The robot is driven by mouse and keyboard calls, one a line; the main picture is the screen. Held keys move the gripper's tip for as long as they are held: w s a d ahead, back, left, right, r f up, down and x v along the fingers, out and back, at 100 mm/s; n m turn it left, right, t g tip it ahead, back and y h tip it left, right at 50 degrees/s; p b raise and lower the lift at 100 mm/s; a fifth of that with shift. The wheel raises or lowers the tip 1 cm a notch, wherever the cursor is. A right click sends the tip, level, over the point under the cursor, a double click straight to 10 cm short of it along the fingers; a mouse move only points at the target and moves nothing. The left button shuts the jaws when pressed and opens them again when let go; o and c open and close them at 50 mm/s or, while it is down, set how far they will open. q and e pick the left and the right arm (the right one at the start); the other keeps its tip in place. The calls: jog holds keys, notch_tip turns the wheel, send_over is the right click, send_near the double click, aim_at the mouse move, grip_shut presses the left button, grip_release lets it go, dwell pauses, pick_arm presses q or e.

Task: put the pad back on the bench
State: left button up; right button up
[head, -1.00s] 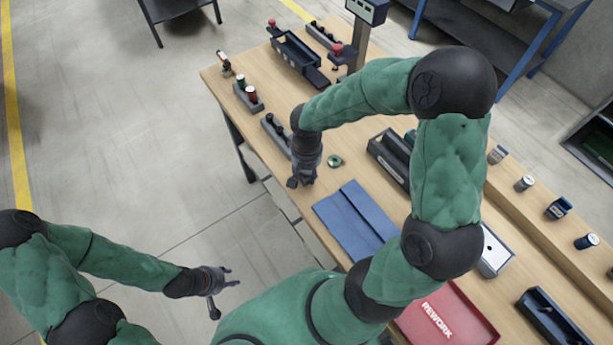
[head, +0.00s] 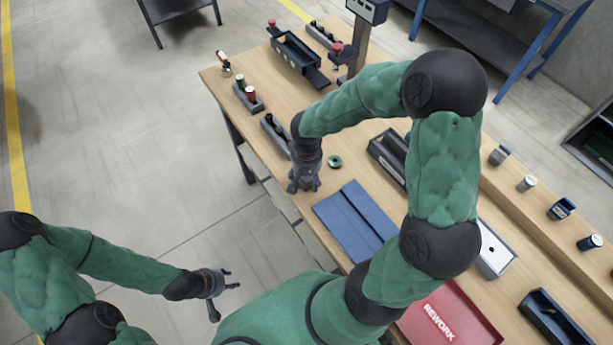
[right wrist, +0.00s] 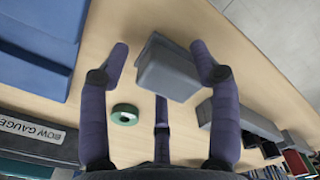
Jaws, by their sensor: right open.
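A grey block (right wrist: 168,72), which looks like the pad, lies at the bench edge in the right wrist view, between the spread fingers of my right gripper (right wrist: 160,65). I cannot tell from this view whether it rests fully on the wooden bench (right wrist: 150,20). In the head view my right gripper (head: 304,184) is over the bench's near left edge and hides the block. The right gripper is open, with its fingers apart from the block's sides. My left gripper (head: 222,284) is open and empty, off the bench above the floor.
A green ring (head: 335,161) lies beside the right gripper. A dark holder (head: 272,132) stands just behind the right gripper. A dark open box (head: 388,158) stands to the right.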

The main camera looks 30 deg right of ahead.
jog(key=shift+r, duration=0.2)
notch_tip(320, 180, up, 12)
jog(key=p, duration=0.3)
jog(key=shift+f, duration=0.1)
dwell(1.0)
